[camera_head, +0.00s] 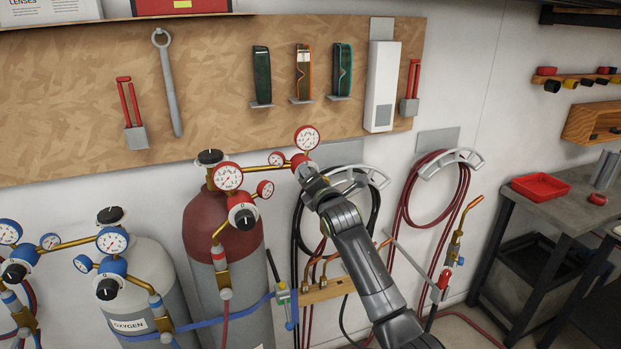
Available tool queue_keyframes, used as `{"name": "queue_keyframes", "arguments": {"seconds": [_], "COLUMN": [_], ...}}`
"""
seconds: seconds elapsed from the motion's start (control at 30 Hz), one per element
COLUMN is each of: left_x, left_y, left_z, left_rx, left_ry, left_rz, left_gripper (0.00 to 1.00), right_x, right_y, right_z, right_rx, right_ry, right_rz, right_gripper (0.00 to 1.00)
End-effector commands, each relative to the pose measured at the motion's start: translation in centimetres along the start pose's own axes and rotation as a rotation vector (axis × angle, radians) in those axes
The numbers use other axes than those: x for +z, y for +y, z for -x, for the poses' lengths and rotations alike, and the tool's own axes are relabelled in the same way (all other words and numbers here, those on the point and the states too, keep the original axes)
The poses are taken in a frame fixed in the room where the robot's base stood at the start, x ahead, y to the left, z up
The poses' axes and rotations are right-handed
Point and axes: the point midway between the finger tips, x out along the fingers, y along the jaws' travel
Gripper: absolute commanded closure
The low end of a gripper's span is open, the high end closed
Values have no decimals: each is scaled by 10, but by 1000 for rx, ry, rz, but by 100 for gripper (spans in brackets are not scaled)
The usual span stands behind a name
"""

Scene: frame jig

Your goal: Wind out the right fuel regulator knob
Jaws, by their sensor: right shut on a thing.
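The red fuel cylinder (215,228) stands left of my right arm. Its right regulator has a large white-faced red gauge (306,138), a smaller red gauge (276,158) and a brass pipe (262,167). My right gripper (301,167) reaches up to this regulator and is shut on its knob (297,159). The gripper hides most of the knob, so its marking cannot be read. The cylinder's left regulator, with a red and black knob (242,212) and gauge (228,177), is apart from the gripper. My left gripper is out of view.
The grey oxygen cylinder (152,262) with blue gauges stands to the left. A blue strap (215,322) crosses the cylinders. Hoses hang on wall hooks, including a red hose (404,207). A workbench (540,212) with a red tray (540,187) stands at right.

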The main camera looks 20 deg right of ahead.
Motion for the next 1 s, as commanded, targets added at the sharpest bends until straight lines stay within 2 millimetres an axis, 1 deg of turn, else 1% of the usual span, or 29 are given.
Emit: {"name": "queue_keyframes", "arguments": {"seconds": [0.07, 0.1, 0.27, 0.53, 0.67, 0.77, 1.0], "left_x": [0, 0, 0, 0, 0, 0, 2], "left_y": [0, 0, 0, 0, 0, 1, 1], "left_z": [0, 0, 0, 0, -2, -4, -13], "left_rx": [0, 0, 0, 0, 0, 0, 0], "left_ry": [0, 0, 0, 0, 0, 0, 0], "left_rz": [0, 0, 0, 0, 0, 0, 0], "left_gripper": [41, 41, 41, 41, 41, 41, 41], "right_x": [-1, -1, -1, 0, -1, -1, -2], "right_y": [-2, -2, -1, -1, -1, -2, -2], "right_z": [0, 0, 0, 0, 4, 12, 43], "right_rx": [-4, -4, -3, -1, 0, -1, 0], "right_ry": [2, 2, 2, 1, 0, 0, 0], "right_rz": [-1, -1, -2, -2, -2, -2, -2], "right_gripper": [85, 61, 41, 41, 41, 41, 41]}}
